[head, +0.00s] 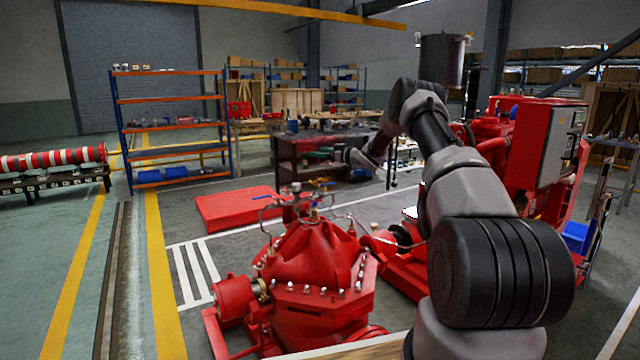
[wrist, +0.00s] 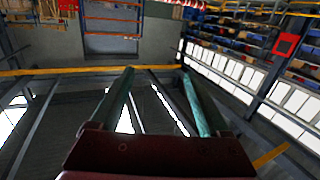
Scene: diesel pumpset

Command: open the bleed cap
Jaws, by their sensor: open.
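The red pump (head: 315,260) stands low in the front middle of the head view, with thin pipes and small brass and grey fittings (head: 296,190) on its top. I cannot tell which small fitting is the bleed cap. My gripper (head: 354,158) is up in the air, behind and to the right of the pump top in the picture, and apart from it. In the wrist view my gripper (wrist: 157,72) has its two greenish fingers spread wide with nothing between them. That view looks past the fingers at the hall's walls and roof beams; no pump shows there.
A red engine unit with a control box (head: 545,140) stands at the right. A dark workbench (head: 325,150) and an orange-blue shelf rack (head: 170,125) stand behind. A low red block (head: 235,207) lies behind the pump. The floor left of the pump is clear.

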